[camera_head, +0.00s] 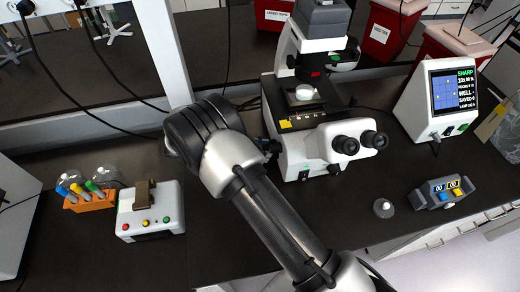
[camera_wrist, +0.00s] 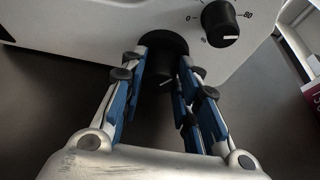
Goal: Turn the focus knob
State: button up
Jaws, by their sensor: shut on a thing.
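The microscope (camera_head: 305,150) stands upright at the centre of the bench in the head view. My gripper (camera_wrist: 163,78) is shut on this knob, with one blue-and-grey finger on each side. The fingers partly cover the knob. In the head view my arm hides the gripper and the knob. A monitor (camera_head: 441,98) to the right of the microscope shows a blue plate picture and the green word SHARP.
A second black knob (camera_wrist: 220,22) with a 0 to 80 scale sits right of the gripper. A tube rack (camera_head: 90,202) and a white box with coloured buttons (camera_head: 150,212) stand at the left. A small counter (camera_head: 441,192) and a round weight-like piece (camera_head: 383,208) lie at the right.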

jog(key=shift+n, duration=0.4)
dwell(0.3)
jog(key=o, duration=1.1)
jog(key=shift+c, duration=0.2)
jog(key=v, duration=1.2)
jog(key=shift+w, duration=0.25)
